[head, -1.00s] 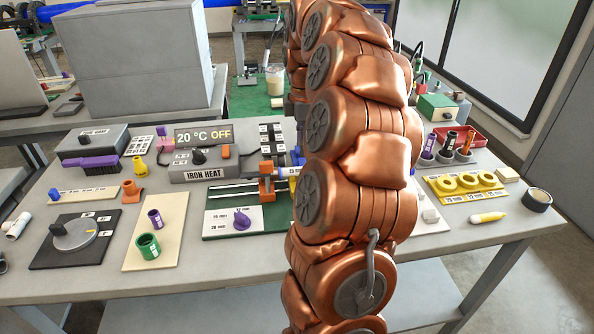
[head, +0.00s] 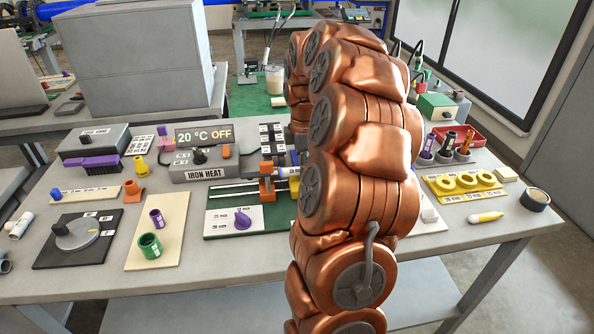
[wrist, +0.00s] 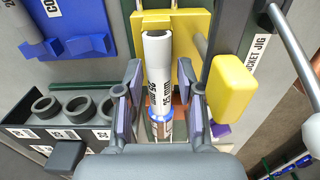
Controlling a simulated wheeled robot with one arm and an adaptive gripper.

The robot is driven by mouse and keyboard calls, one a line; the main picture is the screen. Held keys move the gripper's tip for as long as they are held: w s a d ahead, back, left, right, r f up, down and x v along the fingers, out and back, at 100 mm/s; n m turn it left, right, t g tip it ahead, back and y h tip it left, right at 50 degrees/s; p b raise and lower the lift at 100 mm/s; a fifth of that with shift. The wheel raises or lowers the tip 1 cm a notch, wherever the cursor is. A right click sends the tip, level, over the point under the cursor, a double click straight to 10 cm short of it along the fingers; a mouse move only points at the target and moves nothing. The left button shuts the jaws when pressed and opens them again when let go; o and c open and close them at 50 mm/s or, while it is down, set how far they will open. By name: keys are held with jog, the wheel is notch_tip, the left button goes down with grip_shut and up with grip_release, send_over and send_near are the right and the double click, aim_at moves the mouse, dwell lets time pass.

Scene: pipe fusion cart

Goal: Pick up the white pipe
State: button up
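The white pipe (wrist: 158,60), with a dark size label, stands in the yellow holder (wrist: 196,30) in the wrist view. An orange and blue part (wrist: 160,122) shows below it. My gripper (wrist: 158,75) is open, with one finger on each side of the pipe. A gap shows between the pipe and both fingers. In the head view my copper arm hides the gripper and this pipe. Another white pipe-like piece (head: 18,226) lies at the table's left edge.
In the wrist view a dark rack of grey rings (wrist: 75,107) is left of my gripper. A yellow block (wrist: 229,87) stands close on the right. A blue holder (wrist: 85,46) is at upper left. The table (head: 260,262) is crowded.

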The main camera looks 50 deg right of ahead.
grip_shut()
dwell(0.3)
